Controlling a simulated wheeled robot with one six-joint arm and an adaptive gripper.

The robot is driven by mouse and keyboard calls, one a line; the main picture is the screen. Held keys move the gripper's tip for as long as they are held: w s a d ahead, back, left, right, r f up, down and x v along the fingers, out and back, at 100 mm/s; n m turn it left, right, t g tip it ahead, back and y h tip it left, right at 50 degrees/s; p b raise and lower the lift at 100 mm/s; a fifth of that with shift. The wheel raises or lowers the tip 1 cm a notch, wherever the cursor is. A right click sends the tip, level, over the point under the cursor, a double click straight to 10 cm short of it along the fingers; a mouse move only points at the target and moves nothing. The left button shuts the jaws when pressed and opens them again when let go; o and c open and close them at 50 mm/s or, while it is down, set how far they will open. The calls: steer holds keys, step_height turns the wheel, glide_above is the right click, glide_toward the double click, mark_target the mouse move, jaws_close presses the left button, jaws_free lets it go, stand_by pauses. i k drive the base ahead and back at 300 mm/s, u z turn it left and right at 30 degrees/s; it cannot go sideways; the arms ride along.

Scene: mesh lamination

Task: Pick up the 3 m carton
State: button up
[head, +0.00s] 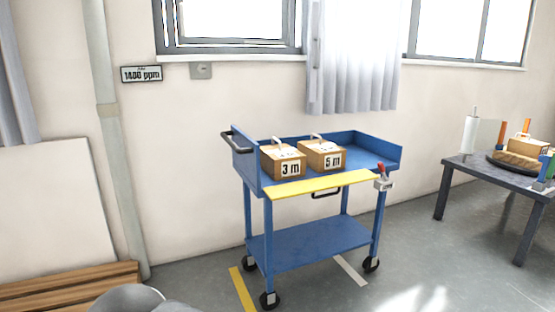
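The 3 m carton (283,162) is a small brown box with a white "3 m" label on its front and a light handle on top. It stands upright at the left of the top shelf of a blue trolley (375,167). A similar carton labelled "5 m" (322,156) stands close to its right; I cannot tell whether the two touch. My gripper is not in view.
A dark table (480,172) with several items stands at the right. Wooden planks (70,285) lie at the lower left. Grey floor is open between trolley and table.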

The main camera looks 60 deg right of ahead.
mark_target(280, 161)
steer(key=z, duration=0.65)
steer(key=i, duration=0.8)
steer(key=z, duration=0.85)
